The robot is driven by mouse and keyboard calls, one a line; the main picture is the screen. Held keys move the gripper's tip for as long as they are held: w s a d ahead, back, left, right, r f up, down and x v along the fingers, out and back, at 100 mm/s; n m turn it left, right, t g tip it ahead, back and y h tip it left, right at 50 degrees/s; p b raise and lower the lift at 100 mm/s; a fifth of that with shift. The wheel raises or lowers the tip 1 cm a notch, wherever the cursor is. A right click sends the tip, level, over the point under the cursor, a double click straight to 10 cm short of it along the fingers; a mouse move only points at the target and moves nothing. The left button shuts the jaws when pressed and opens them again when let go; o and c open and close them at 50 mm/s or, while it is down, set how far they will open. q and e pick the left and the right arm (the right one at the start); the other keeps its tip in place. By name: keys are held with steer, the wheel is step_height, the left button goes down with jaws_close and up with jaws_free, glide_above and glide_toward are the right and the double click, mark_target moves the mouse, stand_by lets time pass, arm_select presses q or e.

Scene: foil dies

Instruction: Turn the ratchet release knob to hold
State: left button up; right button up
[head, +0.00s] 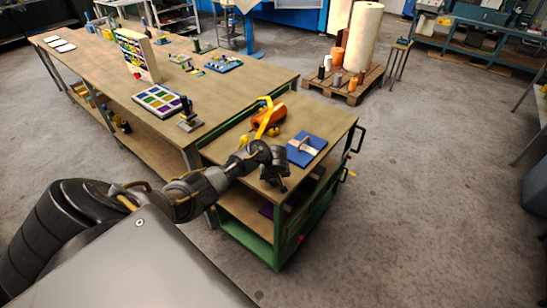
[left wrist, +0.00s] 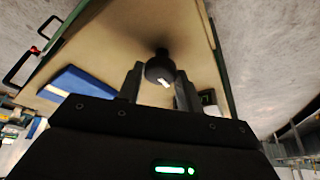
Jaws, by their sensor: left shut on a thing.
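A dark round knob (left wrist: 160,66) with a short white mark on its face shows in the left wrist view. It stands at the wooden top of a green-framed cart (head: 335,122). My left gripper (left wrist: 158,82) has one finger on each side of the knob and is shut on it. In the head view my left gripper (head: 275,178) is low over the cart's near edge, and I cannot make out the knob there. Which setting the white mark points to cannot be read. My right gripper is in neither view.
An orange tool with a yellow lever (head: 268,119) lies on the cart behind my gripper. A blue board (head: 307,149) with a light piece on it lies to the right. A long workbench (head: 95,75) adjoins at left. The floor right of the cart is clear.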

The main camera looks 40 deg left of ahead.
arm_select(q)
steer(key=shift+a+r, duration=0.1)
steer(key=o, duration=1)
steer(key=shift+s+d+r, duration=0.1)
steer(key=shift+d+r, duration=0.25)
steer(key=shift+r, duration=0.05)
steer(key=shift+v, duration=4.9)
steer(key=shift+a, duration=0.2)
